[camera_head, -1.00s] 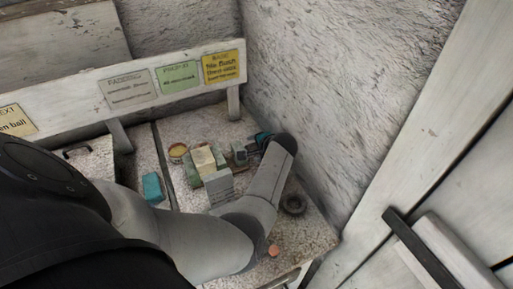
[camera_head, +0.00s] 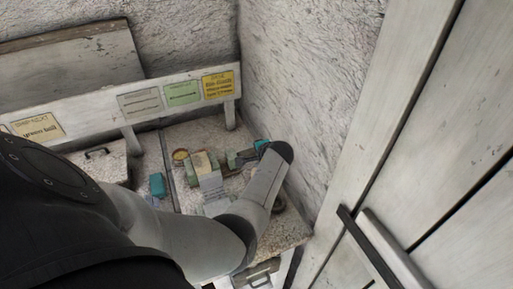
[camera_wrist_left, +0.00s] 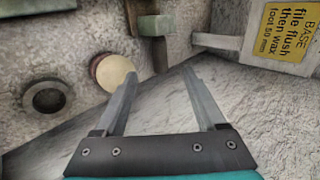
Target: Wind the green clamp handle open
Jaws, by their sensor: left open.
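A green block-shaped part (camera_wrist_left: 155,25) with a dark rod beside it shows at the top of the left wrist view; it looks like part of the clamp. In the head view a small green part (camera_head: 232,160) stands near the wall end of the bench, partly behind my gripper; I cannot tell the handle from the clamp body. My left gripper (camera_head: 250,154) is beside it. In the left wrist view my left gripper (camera_wrist_left: 164,78) is open, with nothing between its fingers, and the green part lies beyond the fingertips. My right gripper is not in view.
A pale round piece (camera_wrist_left: 116,72) lies just left of the fingers, and a dark ring (camera_wrist_left: 48,97) farther left. A pale block (camera_head: 212,190) and a teal block (camera_head: 157,185) stand on the bench. The rough wall (camera_head: 300,90) is close on the right, with a yellow sign (camera_head: 218,85) behind.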

